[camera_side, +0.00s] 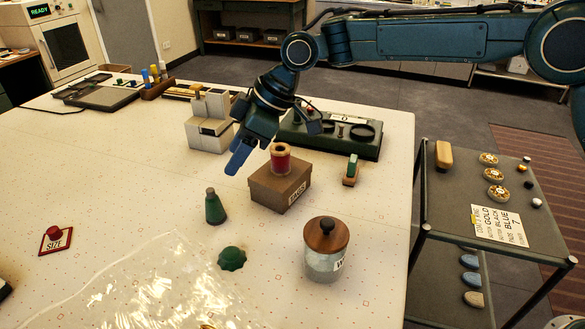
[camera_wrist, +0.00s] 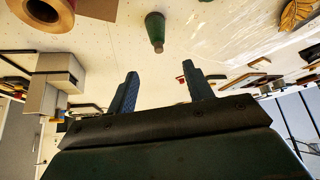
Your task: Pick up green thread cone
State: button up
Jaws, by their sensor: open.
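The green thread cone (camera_side: 214,207) stands upright on the white table, left of the brown box. In the wrist view the cone (camera_wrist: 155,30) shows beyond the fingertips, between the lines of the two fingers. My gripper (camera_side: 238,158) is above the table, up and to the right of the cone in the side view, and apart from it. In the wrist view my gripper (camera_wrist: 160,72) has its two fingers spread with nothing between them.
A brown box (camera_side: 280,186) bears a red thread spool (camera_side: 281,158). A green domed object (camera_side: 231,258) and a wooden-lidded jar (camera_side: 326,250) stand nearer the front. Grey-white blocks (camera_side: 209,122) are behind.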

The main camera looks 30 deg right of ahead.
aim_at(212, 190)
jog(key=shift+x, duration=4.3)
jog(key=shift+f, duration=0.1)
jog(key=shift+w+x, duration=0.2)
jog(key=shift+x, duration=2.3)
jog(key=shift+d, duration=0.1)
jog(key=c, duration=1)
jog(key=shift+r, duration=5.05)
